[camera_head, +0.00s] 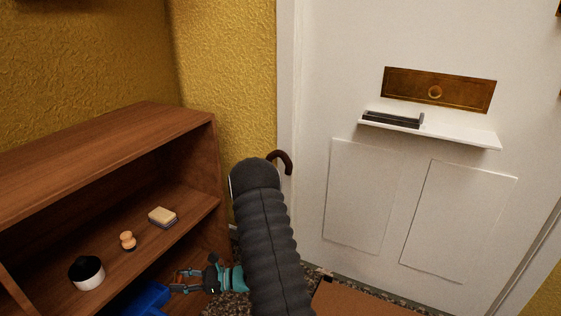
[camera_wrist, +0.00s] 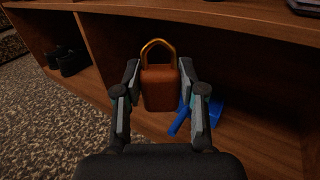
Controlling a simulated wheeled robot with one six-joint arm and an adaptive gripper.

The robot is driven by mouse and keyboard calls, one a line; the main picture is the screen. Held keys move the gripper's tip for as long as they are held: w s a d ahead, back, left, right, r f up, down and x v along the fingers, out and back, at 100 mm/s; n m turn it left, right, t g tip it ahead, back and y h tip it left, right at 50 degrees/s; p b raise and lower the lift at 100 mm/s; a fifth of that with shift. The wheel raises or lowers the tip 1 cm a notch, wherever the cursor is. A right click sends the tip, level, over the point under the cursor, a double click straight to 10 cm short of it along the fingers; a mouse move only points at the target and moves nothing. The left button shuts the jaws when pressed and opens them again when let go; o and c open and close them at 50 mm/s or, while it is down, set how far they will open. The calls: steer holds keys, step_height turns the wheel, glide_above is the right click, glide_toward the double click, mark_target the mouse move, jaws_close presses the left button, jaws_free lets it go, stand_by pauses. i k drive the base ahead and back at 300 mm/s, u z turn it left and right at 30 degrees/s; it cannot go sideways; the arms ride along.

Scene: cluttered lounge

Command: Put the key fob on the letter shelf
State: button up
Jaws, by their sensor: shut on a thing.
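The key fob (camera_wrist: 160,88) is a brown leather-like block with a gold loop on top, in the middle of the wrist view. My gripper (camera_wrist: 159,72) is shut on it, one finger on each side, with the loop upward in that view. In the head view my gripper (camera_head: 190,281) is low, by the front of the wooden shelf unit; the fob is hard to make out there. The letter shelf (camera_head: 465,133) is a narrow white ledge on the white door, below a brass letter plate (camera_head: 438,90), far to the upper right of my gripper.
A dark bar-shaped object (camera_head: 392,119) lies on the left part of the letter shelf. The wooden shelf unit (camera_head: 110,135) holds a sponge (camera_head: 162,216), a small wooden knob (camera_head: 128,241), a black-and-white pot (camera_head: 87,273) and a blue object (camera_head: 145,298). A dark hook (camera_head: 284,160) shows behind my arm.

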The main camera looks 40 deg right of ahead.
mark_target(460, 132)
steer(key=z, duration=2.65)
steer(key=k, duration=0.8)
steer(key=u, duration=0.9)
steer(key=i, duration=0.5)
steer(key=z, duration=0.05)
